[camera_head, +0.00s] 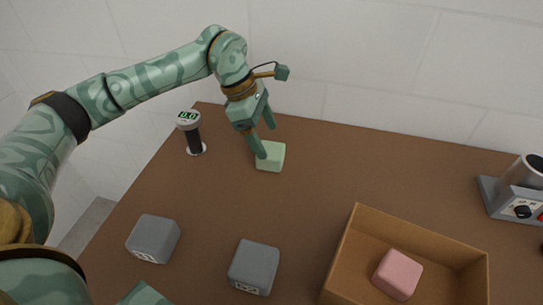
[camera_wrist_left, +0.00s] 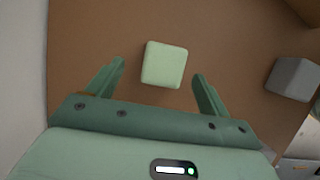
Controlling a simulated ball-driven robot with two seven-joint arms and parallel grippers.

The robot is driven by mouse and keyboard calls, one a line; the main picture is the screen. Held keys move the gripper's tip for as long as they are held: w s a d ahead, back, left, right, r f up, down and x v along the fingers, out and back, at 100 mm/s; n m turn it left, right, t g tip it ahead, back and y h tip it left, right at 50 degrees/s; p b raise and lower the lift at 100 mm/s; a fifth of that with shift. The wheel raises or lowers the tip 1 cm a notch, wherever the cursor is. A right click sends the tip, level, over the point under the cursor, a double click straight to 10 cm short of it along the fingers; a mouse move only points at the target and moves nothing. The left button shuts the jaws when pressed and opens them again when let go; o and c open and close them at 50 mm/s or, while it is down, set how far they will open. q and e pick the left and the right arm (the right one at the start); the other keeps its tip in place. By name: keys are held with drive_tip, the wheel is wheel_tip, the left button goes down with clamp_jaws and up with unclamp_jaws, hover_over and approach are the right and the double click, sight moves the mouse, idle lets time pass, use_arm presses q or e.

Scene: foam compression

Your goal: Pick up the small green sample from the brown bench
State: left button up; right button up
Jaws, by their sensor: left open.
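The small green sample (camera_head: 272,157) is a pale green rounded block on the brown bench (camera_head: 225,195), near its far edge. My left gripper (camera_head: 266,138) is open and empty above the sample. In the head view its nearer finger covers the upper left part of the sample. In the left wrist view, the sample (camera_wrist_left: 165,65) sits between the lines of the two spread fingers (camera_wrist_left: 158,72), slightly nearer the left one, with gaps on both sides. The height of the fingertips over the bench is hard to tell.
Two grey blocks (camera_head: 153,239) (camera_head: 254,267) lie on the near side. An open brown box (camera_head: 448,249) holds a pink block (camera_head: 397,274). A gauge reading 0.0 (camera_head: 192,131) stands left of the sample, and a grey device (camera_head: 515,197) at far right. Bench right of the sample is clear.

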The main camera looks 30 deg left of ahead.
sight(269, 149)
use_arm(q)
drive_tip(key=x, duration=0.1)
drive_tip(key=b+x, duration=0.1)
drive_tip(key=x, duration=0.3)
drive_tip(key=shift+s+f+b, duration=0.1)
drive_tip(key=shift+s+b, duration=0.2)
drive_tip(key=shift+s, duration=0.05)
drive_tip(key=shift+f, duration=0.1)
drive_tip(key=shift+c, duration=0.9)
drive_tip(key=c, duration=0.9)
use_arm(e)
drive_tip(key=shift+s+d+f, duration=0.2)
drive_tip(key=shift+s+f, duration=0.4)
drive_tip(key=shift+f, duration=0.1)
